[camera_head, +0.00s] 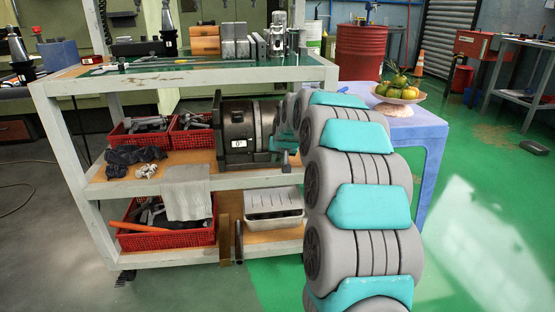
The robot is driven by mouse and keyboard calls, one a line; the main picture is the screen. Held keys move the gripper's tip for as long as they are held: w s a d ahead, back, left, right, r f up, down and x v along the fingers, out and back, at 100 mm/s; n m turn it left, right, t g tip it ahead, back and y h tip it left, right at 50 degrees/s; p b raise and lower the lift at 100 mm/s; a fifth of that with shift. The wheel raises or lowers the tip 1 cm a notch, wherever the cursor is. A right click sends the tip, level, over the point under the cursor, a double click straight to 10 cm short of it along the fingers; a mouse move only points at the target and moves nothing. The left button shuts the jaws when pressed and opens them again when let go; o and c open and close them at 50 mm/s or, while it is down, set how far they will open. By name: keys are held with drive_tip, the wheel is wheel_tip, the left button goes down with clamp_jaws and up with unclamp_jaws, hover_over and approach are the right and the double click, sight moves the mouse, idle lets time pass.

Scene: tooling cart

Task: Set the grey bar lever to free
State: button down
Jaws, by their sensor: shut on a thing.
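A dark cylindrical machine unit (238,130) with a square plate and a small white label reading "0°" stands on the cart's middle shelf. My arm reaches in from the right, and my gripper (284,150) is at the unit's right end, small and partly hidden by my own arm links. It is shut on the grey bar lever (287,160), of which only a short dark piece shows below the gripper. The lever's exact angle and its pivot are hard to make out.
Red baskets (140,138) of parts and a dark cloth (130,160) lie left on the middle shelf. The cart's top (180,79) carries blocks and tool holders. A blue table (420,130) with a fruit bowl (398,98) stands close behind my arm.

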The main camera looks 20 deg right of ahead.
drive_tip(key=c, duration=0.9)
unclamp_jaws()
drive_tip(key=shift+r, duration=0.1)
drive_tip(key=v, duration=0.7)
drive_tip(key=shift+s+r, duration=0.2)
drive_tip(key=shift+s, duration=0.05)
drive_tip(key=shift+s, duration=0.1)
